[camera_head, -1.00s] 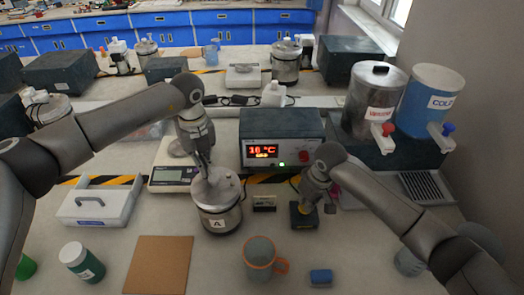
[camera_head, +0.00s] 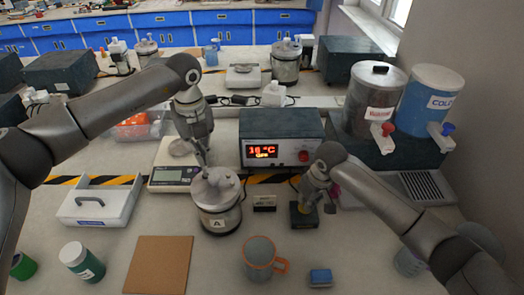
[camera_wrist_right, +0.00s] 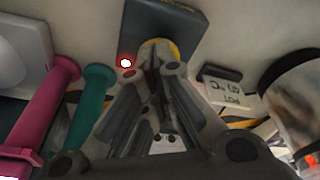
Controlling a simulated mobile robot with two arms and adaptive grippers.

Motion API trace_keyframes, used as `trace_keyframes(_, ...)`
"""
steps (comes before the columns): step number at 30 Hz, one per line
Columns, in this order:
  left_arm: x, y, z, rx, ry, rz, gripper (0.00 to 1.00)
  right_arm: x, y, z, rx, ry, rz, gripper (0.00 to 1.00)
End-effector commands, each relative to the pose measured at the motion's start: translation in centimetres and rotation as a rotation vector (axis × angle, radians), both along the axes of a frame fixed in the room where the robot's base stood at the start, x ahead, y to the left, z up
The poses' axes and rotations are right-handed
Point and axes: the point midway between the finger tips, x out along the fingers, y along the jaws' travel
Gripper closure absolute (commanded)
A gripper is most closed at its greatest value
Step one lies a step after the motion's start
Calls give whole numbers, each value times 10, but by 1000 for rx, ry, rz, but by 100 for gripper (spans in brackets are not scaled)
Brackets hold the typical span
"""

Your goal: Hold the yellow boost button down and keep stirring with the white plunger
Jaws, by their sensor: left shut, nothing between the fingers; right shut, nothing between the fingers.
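The steel pot marked A (camera_head: 219,216) stands in the middle of the bench with its lid on. The white plunger (camera_head: 213,176) stands up from the lid. My left gripper (camera_head: 204,163) is shut and empty, its tips just above or against the plunger top; I cannot tell if they touch. The dark button box (camera_head: 304,217) is to the right of the pot. The yellow boost button (camera_wrist_right: 172,46) shows as a rim around my right fingertips in the right wrist view. My right gripper (camera_wrist_right: 156,60) is shut and empty, tips on the button; its press depth is hidden.
A control box (camera_head: 281,139) showing 16 °C stands behind the pot. A small label stand (camera_head: 264,202) is between pot and button box. An orange-rimmed mug (camera_head: 262,258), blue sponge (camera_head: 320,277) and brown board (camera_head: 158,264) lie in front. Pink (camera_wrist_right: 45,110) and teal (camera_wrist_right: 92,105) rods are beside the button box.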

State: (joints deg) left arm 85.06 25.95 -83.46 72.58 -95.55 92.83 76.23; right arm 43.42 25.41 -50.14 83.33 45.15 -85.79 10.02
Motion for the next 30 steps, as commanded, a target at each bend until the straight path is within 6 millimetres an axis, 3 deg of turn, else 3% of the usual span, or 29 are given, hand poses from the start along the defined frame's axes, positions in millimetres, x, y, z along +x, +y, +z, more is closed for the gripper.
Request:
trace_keyframes(8,0,0,-3,0,1,0,100,0,-1,-1,-2,2,0,100)
trace_keyframes(30,-1,0,-41,1,3,0,100,-1,-1,-1,-2,2,-1,100)
